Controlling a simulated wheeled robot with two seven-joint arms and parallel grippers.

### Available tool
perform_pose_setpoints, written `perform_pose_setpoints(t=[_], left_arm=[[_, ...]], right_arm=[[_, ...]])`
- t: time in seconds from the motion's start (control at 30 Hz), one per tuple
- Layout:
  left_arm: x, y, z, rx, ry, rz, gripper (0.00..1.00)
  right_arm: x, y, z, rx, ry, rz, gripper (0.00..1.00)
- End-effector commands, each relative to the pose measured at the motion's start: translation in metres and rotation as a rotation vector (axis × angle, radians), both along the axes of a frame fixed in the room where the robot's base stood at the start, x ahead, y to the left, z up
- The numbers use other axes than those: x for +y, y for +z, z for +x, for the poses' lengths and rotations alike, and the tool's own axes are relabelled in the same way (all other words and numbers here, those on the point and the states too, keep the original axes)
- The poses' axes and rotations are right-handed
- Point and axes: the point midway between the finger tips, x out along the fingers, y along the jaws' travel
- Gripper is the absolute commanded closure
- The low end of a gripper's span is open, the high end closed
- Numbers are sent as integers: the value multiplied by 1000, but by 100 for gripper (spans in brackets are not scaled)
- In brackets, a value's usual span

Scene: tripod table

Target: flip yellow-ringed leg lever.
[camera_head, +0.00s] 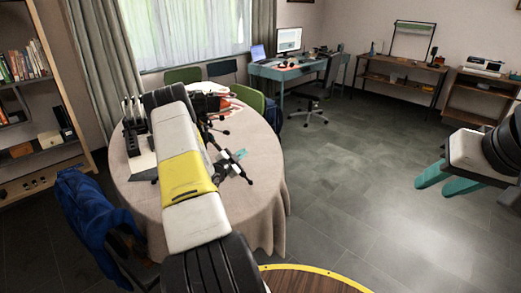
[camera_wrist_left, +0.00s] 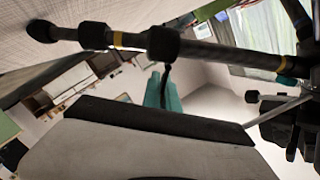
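A black tripod (camera_head: 212,118) lies on the round table, partly hidden behind my left arm. In the left wrist view a dark tripod leg (camera_wrist_left: 190,48) crosses the top, with a yellow ring (camera_wrist_left: 117,40) left of its thick black clamp. A thin black lever (camera_wrist_left: 167,72) hangs from that clamp. My left gripper (camera_wrist_left: 163,88) has its teal fingers just below the leg, close by the lever; whether they touch it is unclear. In the head view its fingers (camera_head: 237,156) are mostly hidden. My right gripper (camera_head: 446,180) is open and empty, well right of the table.
The round table (camera_head: 265,190) has a beige cloth. A blue jacket (camera_head: 88,215) hangs on a chair at its left, and green chairs stand behind. The floor (camera_head: 350,190) right of the table is clear.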

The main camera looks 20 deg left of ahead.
Motion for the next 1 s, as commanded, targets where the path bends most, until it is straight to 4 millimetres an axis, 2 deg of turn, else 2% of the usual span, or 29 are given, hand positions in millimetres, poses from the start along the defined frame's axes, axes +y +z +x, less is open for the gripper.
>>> perform_pose_setpoints(t=[0.43, 1.0], left_arm=[[8, 6, 1, 32, 15, -243, 100], [10, 7, 2, 37, 18, -288, 100]], right_arm=[[0, 0, 0, 0, 0, 0, 64], [0, 0, 0, 0, 0, 0, 64]])
